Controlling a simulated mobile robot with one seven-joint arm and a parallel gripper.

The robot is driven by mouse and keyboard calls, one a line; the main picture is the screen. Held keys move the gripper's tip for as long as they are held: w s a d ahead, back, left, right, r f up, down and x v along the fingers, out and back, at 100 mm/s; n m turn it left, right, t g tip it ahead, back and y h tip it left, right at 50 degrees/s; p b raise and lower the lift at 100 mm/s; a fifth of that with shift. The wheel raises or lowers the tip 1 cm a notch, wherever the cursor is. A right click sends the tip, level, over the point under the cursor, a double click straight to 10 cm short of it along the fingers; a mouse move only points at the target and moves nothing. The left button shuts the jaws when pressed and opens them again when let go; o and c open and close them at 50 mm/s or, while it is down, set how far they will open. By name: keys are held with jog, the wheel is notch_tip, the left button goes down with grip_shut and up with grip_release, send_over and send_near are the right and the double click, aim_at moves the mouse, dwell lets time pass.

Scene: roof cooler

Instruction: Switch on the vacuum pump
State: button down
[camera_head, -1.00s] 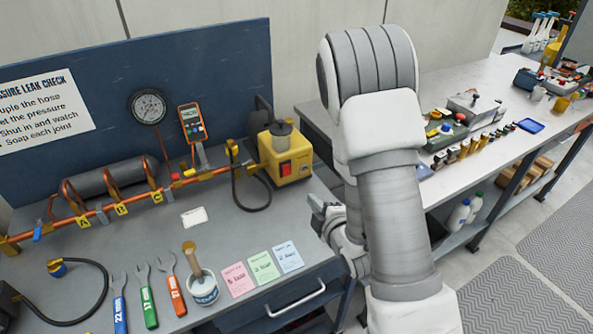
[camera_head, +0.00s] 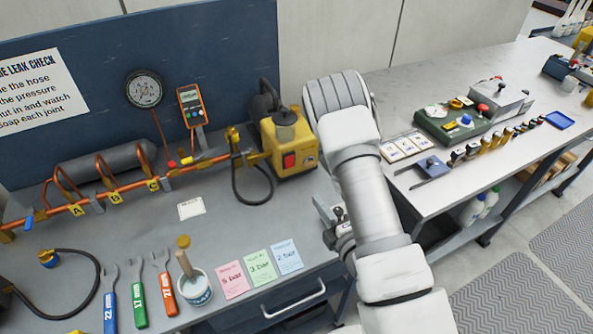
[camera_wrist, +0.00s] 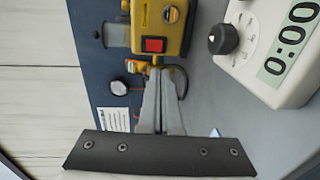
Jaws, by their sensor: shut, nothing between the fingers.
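The yellow vacuum pump (camera_head: 307,139) stands at the right end of the blue-backed bench in the head view, with a red switch (camera_head: 289,160) on its front. In the wrist view the pump (camera_wrist: 174,35) is at the top, and its red switch (camera_wrist: 154,45) lies just beyond my fingertips. My gripper (camera_wrist: 158,74) is shut and empty, pointing toward the pump and apart from it as far as I can tell. In the head view my gripper (camera_head: 334,212) is low at the bench's right edge, partly hidden by my arm. The switch's on or off position cannot be told.
A white timer (camera_wrist: 275,50) with a dark knob is close on the right in the wrist view. A black hose (camera_head: 236,185) loops below the pump. A copper pipe (camera_head: 135,187), gauge (camera_head: 144,88) and orange meter (camera_head: 191,104) are left. Coloured cards (camera_head: 260,266) lie in front.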

aim_at(291, 166)
jog(key=shift+w+a+f+b, duration=0.3)
jog(key=shift+w+b, duration=0.25)
jog(key=shift+b, duration=0.45)
jog(key=shift+w+a+b, duration=0.25)
jog(key=shift+w+b, duration=0.4)
jog(key=shift+b, duration=0.35)
jog(key=x, duration=1.1)
jog(key=shift+r+p, duration=0.2)
jog(key=shift+p, duration=0.1)
jog(key=shift+w, duration=0.2)
jog(key=shift+f, duration=0.1)
